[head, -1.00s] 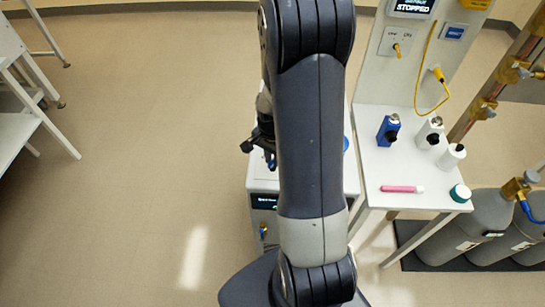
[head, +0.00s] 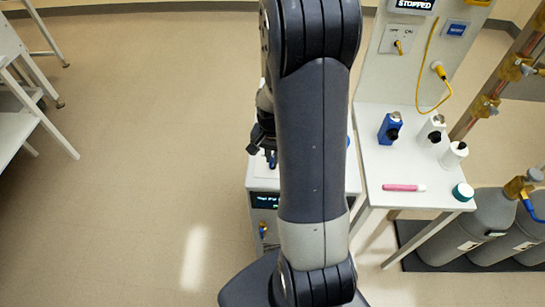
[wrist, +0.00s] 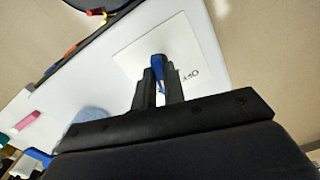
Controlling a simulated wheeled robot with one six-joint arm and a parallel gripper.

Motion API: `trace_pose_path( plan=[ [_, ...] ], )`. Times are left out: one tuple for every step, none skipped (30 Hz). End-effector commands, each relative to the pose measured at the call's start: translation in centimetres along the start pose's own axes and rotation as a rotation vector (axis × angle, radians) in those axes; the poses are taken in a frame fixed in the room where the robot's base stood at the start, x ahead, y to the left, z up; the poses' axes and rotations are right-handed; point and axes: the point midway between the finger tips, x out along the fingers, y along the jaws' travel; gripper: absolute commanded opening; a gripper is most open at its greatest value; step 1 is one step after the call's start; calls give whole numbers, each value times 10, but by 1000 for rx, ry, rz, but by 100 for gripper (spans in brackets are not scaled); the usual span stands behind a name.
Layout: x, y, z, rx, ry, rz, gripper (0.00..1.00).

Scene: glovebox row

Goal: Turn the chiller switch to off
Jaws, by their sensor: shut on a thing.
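The chiller is a white box (head: 259,181) with a dark display on its front, largely hidden behind my arm in the head view. In the wrist view, its switch is a blue knob (wrist: 157,64) on a white square plate (wrist: 128,50). Black lettering that reads like OFF shows on the plate, right of the knob. My gripper (wrist: 159,76) is shut on the blue knob, with one dark finger on each side.
A white side table (head: 421,193) stands at the right with a blue bottle (head: 389,129), white bottles and a pink tube (head: 404,188). Grey gas cylinders (head: 468,226) stand beyond it. The floor at the left is clear up to a white shelf unit (head: 15,130).

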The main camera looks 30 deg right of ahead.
Motion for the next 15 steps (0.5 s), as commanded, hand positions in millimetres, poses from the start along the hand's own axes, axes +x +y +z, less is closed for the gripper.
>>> trace_pose_path(
  plan=[
    [1, 0, 0, -32, 1, -1, 0],
    [1, 0, 0, -52, 1, -1, 0],
    [1, 0, 0, -77, 1, -1, 0],
    [1, 0, 0, -95, 2, -1, 0],
    [1, 0, 0, -112, 2, -1, 0],
    [1, 0, 0, -134, 2, -1, 0],
    [1, 0, -1, -150, 2, -1, 0],
    [1, 0, 0, -163, 2, -1, 0],
    [0, 0, 0, -181, 2, -1, 0],
    [0, 0, 0, -192, 2, -1, 0],
    [0, 0, 0, -202, 2, -1, 0],
    [0, 0, 0, -215, 1, -1, 0],
    [0, 0, 0, -222, 1, -1, 0],
    [0, 0, 0, -229, 1, 0, 0],
    [0, 0, 0, -237, 1, 0, 0]
  ],
)
